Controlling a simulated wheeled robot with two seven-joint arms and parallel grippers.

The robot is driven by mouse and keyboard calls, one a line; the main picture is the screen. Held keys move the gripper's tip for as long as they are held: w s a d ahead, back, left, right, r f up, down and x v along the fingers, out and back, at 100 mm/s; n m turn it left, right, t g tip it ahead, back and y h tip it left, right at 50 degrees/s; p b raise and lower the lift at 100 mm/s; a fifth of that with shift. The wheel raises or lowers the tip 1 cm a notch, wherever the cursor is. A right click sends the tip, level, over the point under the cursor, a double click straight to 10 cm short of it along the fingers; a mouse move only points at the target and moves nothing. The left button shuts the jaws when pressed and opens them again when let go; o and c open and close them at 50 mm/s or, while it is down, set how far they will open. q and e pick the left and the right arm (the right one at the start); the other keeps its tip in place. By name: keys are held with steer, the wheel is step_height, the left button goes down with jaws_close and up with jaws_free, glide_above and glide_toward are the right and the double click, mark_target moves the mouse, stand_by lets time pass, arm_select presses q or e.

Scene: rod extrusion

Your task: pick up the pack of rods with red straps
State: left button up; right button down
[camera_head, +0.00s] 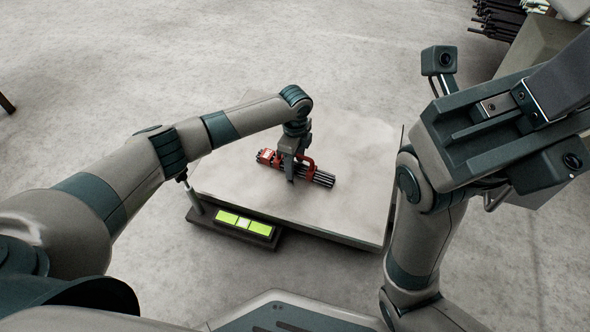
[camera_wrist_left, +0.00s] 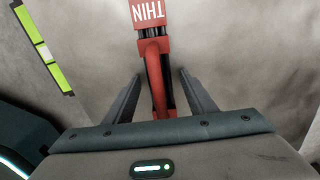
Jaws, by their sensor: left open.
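The pack of dark rods with red straps (camera_head: 322,179) lies on the pale flat platform (camera_head: 350,217) in the head view. In the left wrist view, the pack's red holder (camera_wrist_left: 154,62) carries a label reading "THIN". My left gripper (camera_head: 291,174) is over the pack. In the left wrist view, its two fingers (camera_wrist_left: 153,92) are apart, one on each side of the red part, with gaps showing. The lower ends of the rods there are hidden by the gripper body. My right gripper (camera_head: 490,107) is raised at the right of the head view, away from the pack; its jaws are not clear.
A dark bar with lime-green panels (camera_head: 244,223) runs along the platform's front left edge. It also shows in the left wrist view (camera_wrist_left: 42,45). More dark rods (camera_head: 497,18) sit at the top right. The platform around the pack is clear.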

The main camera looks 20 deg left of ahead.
arm_select(q)
steer(key=shift+f, duration=0.1)
stand_by(0.4)
jaws_close()
